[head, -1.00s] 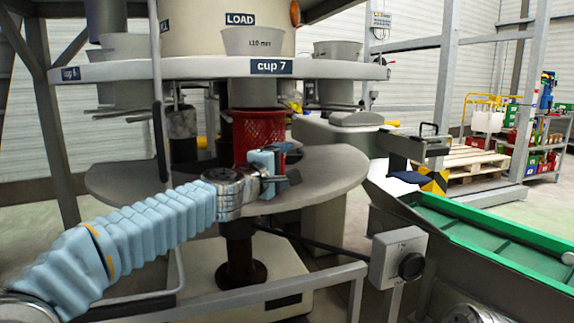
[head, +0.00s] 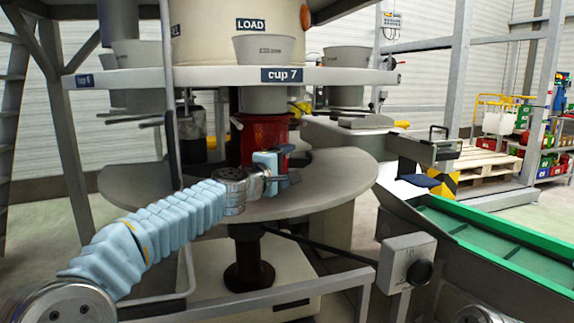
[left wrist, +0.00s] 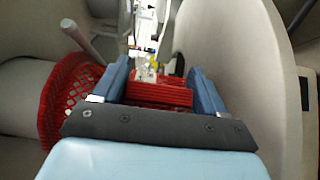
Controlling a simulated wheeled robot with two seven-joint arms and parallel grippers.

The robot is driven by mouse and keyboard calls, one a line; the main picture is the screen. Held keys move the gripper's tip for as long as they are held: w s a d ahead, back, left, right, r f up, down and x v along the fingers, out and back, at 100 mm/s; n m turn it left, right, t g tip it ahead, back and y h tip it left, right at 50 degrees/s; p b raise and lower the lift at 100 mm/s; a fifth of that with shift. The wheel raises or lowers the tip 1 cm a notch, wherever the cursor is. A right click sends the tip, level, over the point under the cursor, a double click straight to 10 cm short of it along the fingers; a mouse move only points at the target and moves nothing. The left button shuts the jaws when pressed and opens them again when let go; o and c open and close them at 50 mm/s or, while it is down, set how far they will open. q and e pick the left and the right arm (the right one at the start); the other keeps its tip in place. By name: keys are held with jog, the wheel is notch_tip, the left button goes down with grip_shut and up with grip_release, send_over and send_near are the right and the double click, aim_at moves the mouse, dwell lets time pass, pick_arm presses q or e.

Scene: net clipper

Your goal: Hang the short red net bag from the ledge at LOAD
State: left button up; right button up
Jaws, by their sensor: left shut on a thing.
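The short red net bag (head: 262,136) is upright right below the cup marked cup 7 (head: 264,48), which stands under the LOAD sign (head: 251,24). The bag's top edge reaches the cup's lower tube (head: 258,99); I cannot tell whether it hangs on any ledge there. My left gripper (head: 271,165) is at the bag's front right, its blue fingers shut on red material. In the left wrist view, a folded red band (left wrist: 160,93) lies between the fingers, and the red mesh (left wrist: 62,105) shows at the left around a pale cylinder. My right gripper is out of view.
A grey ring (head: 340,77) carries the cups above. A round grey table (head: 330,178) lies below the bag. A grey upright bar (head: 168,110) stands left of the bag. A green conveyor (head: 490,245) and a grey switch box (head: 407,258) are at the right.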

pick_arm(q)
jog(key=shift+f, duration=0.15)
jog(key=o, duration=1.2)
jog(key=shift+s+a+f+b, duration=0.1)
jog(key=shift+s+a+b, duration=0.2)
jog(key=shift+b, duration=0.15)
jog(key=b+v, duration=0.4)
jog(key=v, duration=0.9)
jog(key=shift+d, duration=0.1)
